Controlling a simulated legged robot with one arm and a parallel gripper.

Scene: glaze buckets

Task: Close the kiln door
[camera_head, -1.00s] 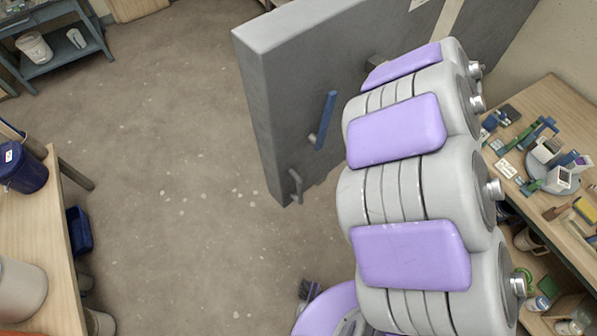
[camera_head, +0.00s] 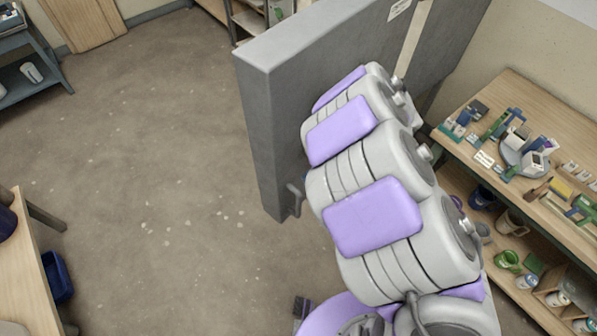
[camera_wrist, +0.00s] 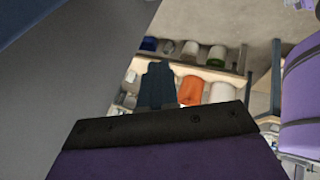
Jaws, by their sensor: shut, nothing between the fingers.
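The kiln door (camera_head: 265,135) is a thick grey slab standing out into the room, its edge facing the open floor in the head view. A small grey latch-like piece (camera_head: 295,200) sticks out low on its face. My arm covers much of that face, and the blue bar handle is hidden behind it. My gripper (camera_wrist: 158,82) shows in the wrist view as dark fingers, shut and empty. A large grey surface, likely the door (camera_wrist: 75,75), fills the left of that view beside the fingers. I cannot tell whether they touch.
A wooden workbench (camera_head: 475,145) with tools and pots on lower shelves stands close on the right. A wooden table (camera_head: 20,270) with a blue bin (camera_head: 57,277) is at the left. The floor (camera_head: 160,150) between is clear. Shelved buckets, one orange (camera_wrist: 190,90), show in the wrist view.

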